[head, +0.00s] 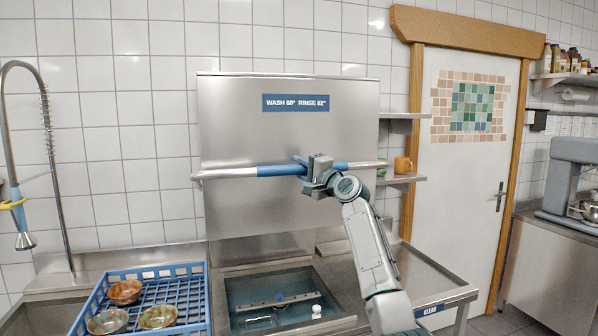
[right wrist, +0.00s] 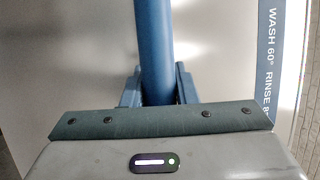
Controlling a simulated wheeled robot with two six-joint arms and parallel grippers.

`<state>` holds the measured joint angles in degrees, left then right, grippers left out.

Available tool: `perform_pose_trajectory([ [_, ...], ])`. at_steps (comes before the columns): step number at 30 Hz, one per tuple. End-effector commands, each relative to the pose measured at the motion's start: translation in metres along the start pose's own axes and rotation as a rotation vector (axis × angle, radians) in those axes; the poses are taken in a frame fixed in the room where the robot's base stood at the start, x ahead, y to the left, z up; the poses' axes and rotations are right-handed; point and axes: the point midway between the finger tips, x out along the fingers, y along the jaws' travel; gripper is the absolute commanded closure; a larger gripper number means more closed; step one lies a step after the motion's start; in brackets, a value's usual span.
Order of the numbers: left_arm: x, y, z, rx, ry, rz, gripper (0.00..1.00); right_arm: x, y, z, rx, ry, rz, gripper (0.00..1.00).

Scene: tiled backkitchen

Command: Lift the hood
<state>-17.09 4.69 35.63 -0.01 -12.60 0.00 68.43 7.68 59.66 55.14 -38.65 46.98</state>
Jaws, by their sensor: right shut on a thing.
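The dishwasher hood (head: 240,122) is a steel box with a blue label reading WASH 60° RINSE 82° (head: 296,103). It stands raised, with the wash chamber (head: 275,300) open to view below it. A horizontal bar handle (head: 225,174) with a blue grip section crosses its front. My right gripper (head: 307,168) is shut on the bar handle near the right end of the blue section. In the right wrist view the blue bar (right wrist: 154,50) runs between the two fingers. My left gripper is not in view.
A blue rack (head: 172,291) with several bowls sits at the left, by a spring-hose tap (head: 48,130). A steel outfeed table (head: 425,285) is at the right. Small shelves with an orange mug (head: 402,164) stand right of the hood, before a white door (head: 462,190).

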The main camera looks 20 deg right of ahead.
Motion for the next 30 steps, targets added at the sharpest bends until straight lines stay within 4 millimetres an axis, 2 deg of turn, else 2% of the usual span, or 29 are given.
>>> perform_pose_trajectory([
  [6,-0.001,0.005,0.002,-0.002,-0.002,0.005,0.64,0.000,-0.004,0.000,-0.001,0.000,-0.005,1.00],
  [7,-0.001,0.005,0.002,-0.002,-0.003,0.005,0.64,0.000,-0.004,0.000,-0.001,0.000,-0.006,0.68],
  [9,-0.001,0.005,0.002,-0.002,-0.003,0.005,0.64,0.000,-0.004,0.000,-0.001,0.000,-0.005,0.54],
  [10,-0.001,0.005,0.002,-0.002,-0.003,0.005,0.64,0.000,-0.004,0.000,-0.001,0.000,-0.005,0.52],
  [18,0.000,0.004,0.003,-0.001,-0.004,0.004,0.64,-0.001,-0.002,0.000,-0.001,0.000,-0.003,0.52],
  [22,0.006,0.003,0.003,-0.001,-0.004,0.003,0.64,-0.008,0.000,0.000,-0.003,0.000,-0.004,0.52],
  [26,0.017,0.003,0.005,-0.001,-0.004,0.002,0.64,-0.025,0.003,0.000,-0.004,0.001,-0.005,0.52],
  [30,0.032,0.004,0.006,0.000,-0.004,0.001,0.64,-0.051,0.004,0.000,-0.006,0.001,-0.004,0.52],
])
